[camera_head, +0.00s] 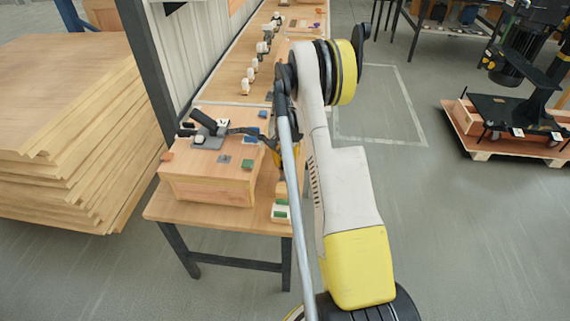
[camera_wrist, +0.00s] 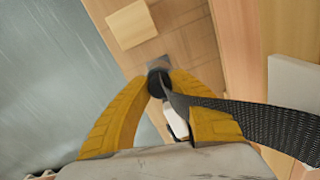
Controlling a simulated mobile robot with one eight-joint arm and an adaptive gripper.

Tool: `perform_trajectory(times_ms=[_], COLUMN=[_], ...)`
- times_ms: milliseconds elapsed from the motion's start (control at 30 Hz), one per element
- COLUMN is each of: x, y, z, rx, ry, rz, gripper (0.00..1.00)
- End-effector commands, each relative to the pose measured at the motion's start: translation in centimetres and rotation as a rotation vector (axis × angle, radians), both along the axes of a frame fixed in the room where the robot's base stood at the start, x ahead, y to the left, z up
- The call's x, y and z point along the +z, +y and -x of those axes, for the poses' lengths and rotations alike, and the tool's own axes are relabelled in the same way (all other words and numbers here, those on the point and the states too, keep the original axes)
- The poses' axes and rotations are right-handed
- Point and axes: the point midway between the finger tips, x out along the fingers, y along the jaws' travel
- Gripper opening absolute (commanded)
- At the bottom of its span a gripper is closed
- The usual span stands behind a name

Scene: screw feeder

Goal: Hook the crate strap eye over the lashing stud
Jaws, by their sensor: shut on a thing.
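The wooden crate (camera_head: 210,187) stands on the bench, with a black-handled buckle (camera_head: 208,128) on its lid. A dark strap (camera_head: 240,131) runs right from the buckle to my gripper (camera_head: 273,152), beside the crate's right side. In the wrist view the woven strap (camera_wrist: 265,122) comes from the right and narrows between the yellow fingers of my gripper (camera_wrist: 165,84). The fingers are shut around the strap's end; the eye itself is not clear. A dark round piece (camera_wrist: 157,82) shows at the fingertips, over a grey plate (camera_wrist: 157,62). I cannot tell whether it is the lashing stud.
Small blocks, one blue (camera_head: 262,114) and one green (camera_head: 247,165), sit on the crate. A green-and-white item (camera_head: 281,211) lies at the bench's front right. Several white items line the bench behind. Stacked boards (camera_head: 70,120) stand left. Open floor lies right.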

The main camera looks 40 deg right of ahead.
Motion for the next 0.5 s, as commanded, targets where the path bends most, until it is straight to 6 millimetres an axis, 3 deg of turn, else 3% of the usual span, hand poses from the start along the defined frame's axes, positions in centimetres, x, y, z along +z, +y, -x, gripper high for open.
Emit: perform_trajectory(times_ms=[500], x=[-1.3], y=[0.0], z=[0.0], rx=[0.0], ry=[0.0], rz=[0.0], gripper=[0.0])
